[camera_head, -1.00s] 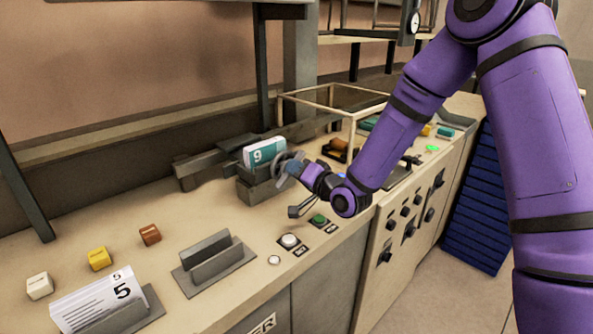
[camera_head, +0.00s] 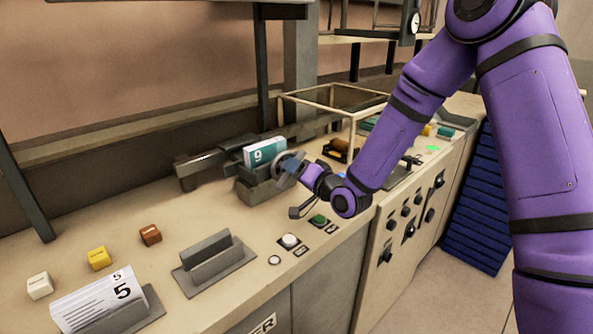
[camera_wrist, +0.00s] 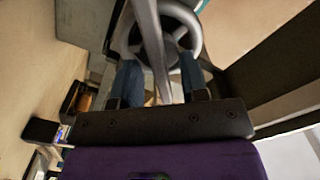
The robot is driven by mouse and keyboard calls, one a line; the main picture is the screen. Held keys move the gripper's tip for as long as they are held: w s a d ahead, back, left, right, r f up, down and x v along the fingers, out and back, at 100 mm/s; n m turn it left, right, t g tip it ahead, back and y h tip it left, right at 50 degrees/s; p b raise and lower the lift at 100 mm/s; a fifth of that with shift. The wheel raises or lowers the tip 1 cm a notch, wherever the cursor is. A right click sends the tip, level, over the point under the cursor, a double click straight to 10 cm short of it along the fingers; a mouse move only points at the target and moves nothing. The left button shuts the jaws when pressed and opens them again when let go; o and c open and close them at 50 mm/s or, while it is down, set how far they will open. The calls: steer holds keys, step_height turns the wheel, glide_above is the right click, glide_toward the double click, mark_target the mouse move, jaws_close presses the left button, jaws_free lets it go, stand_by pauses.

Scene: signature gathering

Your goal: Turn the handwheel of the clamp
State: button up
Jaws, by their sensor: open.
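The clamp (camera_head: 257,191) is a grey block on the bench with a teal-and-white booklet marked 9 (camera_head: 264,152) in it. Its grey handwheel (camera_head: 284,160) is on the side towards my arm. My gripper (camera_head: 289,168) is at the handwheel, its fingers partly hidden in the head view. In the wrist view the handwheel ring (camera_wrist: 192,22) is at the top, and the two blue-grey fingertips (camera_wrist: 158,75) stand apart at its lower part, with a grey bar between them. I cannot tell whether the fingers touch the wheel.
A white button (camera_head: 289,240) and a green button (camera_head: 319,219) sit on the bench below my gripper. A glass case frame (camera_head: 330,106) stands behind. A grey holder (camera_head: 212,260), a booklet marked 5 (camera_head: 100,300) and small stamps (camera_head: 98,257) are at left.

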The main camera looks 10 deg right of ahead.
steer(key=v, duration=1)
steer(key=shift+s+d, duration=0.25)
steer(key=shift+s, duration=0.05)
steer(key=s+d+r+n+g+h, duration=0.35)
steer(key=s+d+r+h, duration=0.35)
steer(key=d+r+h, duration=0.4)
steer(key=s+d+r+g, duration=0.2)
steer(key=s+r+g, duration=0.1)
steer(key=s, duration=0.8)
steer(key=s+d+r+g, duration=0.1)
steer(key=s+r+g, duration=0.2)
steer(key=s, duration=0.8)
step_height(320, 180, up, 2)
steer(key=shift+d+m, duration=0.4)
steer(key=shift+m, duration=0.05)
